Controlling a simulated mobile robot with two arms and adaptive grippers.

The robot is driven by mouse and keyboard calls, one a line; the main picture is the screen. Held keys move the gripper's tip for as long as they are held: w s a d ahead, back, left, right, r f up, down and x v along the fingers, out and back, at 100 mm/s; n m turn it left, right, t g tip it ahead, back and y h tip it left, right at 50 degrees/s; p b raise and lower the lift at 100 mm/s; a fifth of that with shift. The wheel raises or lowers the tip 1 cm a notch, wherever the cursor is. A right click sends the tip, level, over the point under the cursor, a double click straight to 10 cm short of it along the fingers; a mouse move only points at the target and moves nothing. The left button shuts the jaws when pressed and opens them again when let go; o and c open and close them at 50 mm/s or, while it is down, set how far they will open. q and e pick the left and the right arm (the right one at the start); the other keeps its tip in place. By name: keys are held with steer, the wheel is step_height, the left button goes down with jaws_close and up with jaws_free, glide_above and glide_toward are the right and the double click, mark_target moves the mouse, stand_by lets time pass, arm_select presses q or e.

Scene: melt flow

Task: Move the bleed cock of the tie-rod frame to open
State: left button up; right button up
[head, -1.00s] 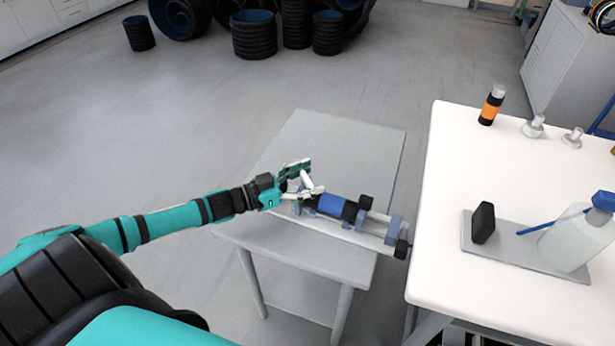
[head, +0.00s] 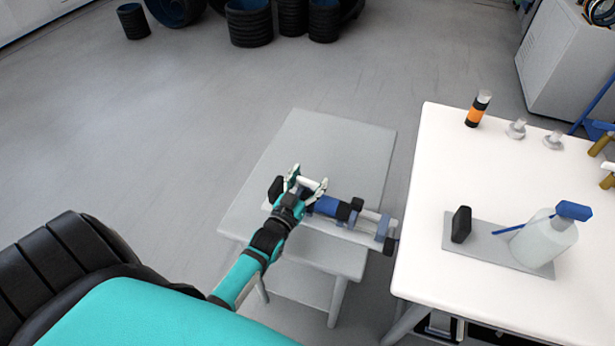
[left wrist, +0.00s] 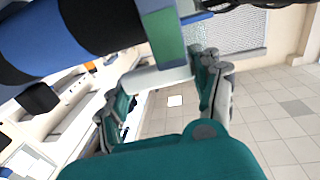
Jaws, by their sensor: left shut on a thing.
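The tie-rod frame (head: 340,232) lies on a small grey table, with a blue and black cylinder (head: 325,205) along it. My left gripper (head: 308,180) is at the frame's left end, beside the cylinder. In the left wrist view the two fingers (left wrist: 160,95) are closed on a pale bar (left wrist: 155,78), which looks like the cock's lever. A green block (left wrist: 163,35) and the blue and black cylinder (left wrist: 60,35) are right by it. The cock's body is mostly hidden in the head view. My right gripper is not in view.
The small grey table (head: 335,140) has free room behind the frame. A white table (head: 420,250) stands close on the right, with a spray bottle (head: 545,240), a black block (head: 461,225) and an orange-banded cylinder (head: 478,110). Black ribbed rolls (head: 250,25) stand on the floor behind.

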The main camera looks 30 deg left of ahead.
arm_select(q)
steer(key=shift+w+r+n+y, duration=0.1)
steer(key=shift+n+y, duration=0.3)
steer(key=shift+y, duration=0.2)
steer(key=o, duration=1.2)
steer(key=s, duration=0.4)
steer(key=s+d, duration=0.1)
steer(key=s, duration=0.2)
steer(key=s+d, duration=0.1)
steer(key=s, duration=0.3)
steer(key=shift+s+d, duration=0.2)
steer(key=shift+s, duration=0.15)
